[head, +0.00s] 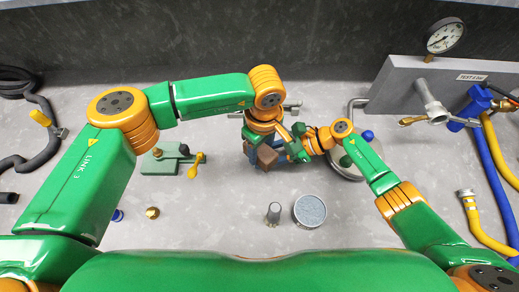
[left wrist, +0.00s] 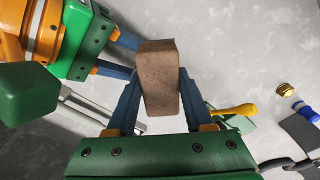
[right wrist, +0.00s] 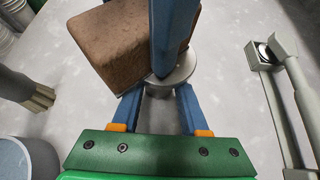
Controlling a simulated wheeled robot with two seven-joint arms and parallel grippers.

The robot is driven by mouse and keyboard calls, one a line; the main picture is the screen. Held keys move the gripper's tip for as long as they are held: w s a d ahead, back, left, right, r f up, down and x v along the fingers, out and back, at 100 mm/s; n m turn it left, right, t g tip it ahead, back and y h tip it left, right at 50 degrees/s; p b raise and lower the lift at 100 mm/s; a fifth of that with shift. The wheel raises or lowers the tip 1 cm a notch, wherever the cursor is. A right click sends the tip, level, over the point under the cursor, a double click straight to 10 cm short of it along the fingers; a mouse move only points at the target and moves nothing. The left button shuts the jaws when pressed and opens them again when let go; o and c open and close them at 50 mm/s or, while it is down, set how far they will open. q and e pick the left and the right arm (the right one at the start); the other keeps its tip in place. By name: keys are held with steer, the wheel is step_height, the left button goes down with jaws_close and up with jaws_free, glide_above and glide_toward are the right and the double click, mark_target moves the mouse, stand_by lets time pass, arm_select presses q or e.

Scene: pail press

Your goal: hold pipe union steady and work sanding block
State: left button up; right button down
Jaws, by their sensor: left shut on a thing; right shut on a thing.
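The sanding block (left wrist: 158,80), a brown brick shape, sits between the two blue fingers of my left gripper (left wrist: 156,95), which is shut on it. In the head view the block (head: 266,158) is near the table's middle, partly covered by my left gripper (head: 262,152). My right gripper (right wrist: 160,100) is shut on the pipe union (right wrist: 178,72), a round grey metal piece. The block and a blue left finger cover part of the union in the right wrist view; the block looks close against it, but contact is unclear. In the head view I cannot make out the union.
A green vise-like fixture (head: 170,161) with a yellow handle stands left. A round tub of grey material (head: 310,211) and a metal cylinder (head: 273,213) stand in front. A test stand (head: 400,88) with a gauge (head: 445,36) and hoses (head: 490,170) fill the right.

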arm_select(q)
steer(key=shift+s+a+f, duration=0.1)
steer(key=shift+s+a, duration=0.2)
steer(key=shift+s, duration=0.2)
steer(key=shift+w, duration=0.1)
steer(key=shift+w+d, duration=0.3)
steer(key=shift+w, duration=0.15)
steer(key=shift+s+a+r, duration=0.2)
steer(key=shift+s+a, duration=0.05)
steer(key=shift+s, duration=0.15)
steer(key=shift+w+d+f, duration=0.1)
steer(key=shift+w+d, duration=0.2)
steer(key=shift+w, duration=0.15)
steer(key=shift+s+a, duration=0.35)
steer(key=shift+s, duration=0.25)
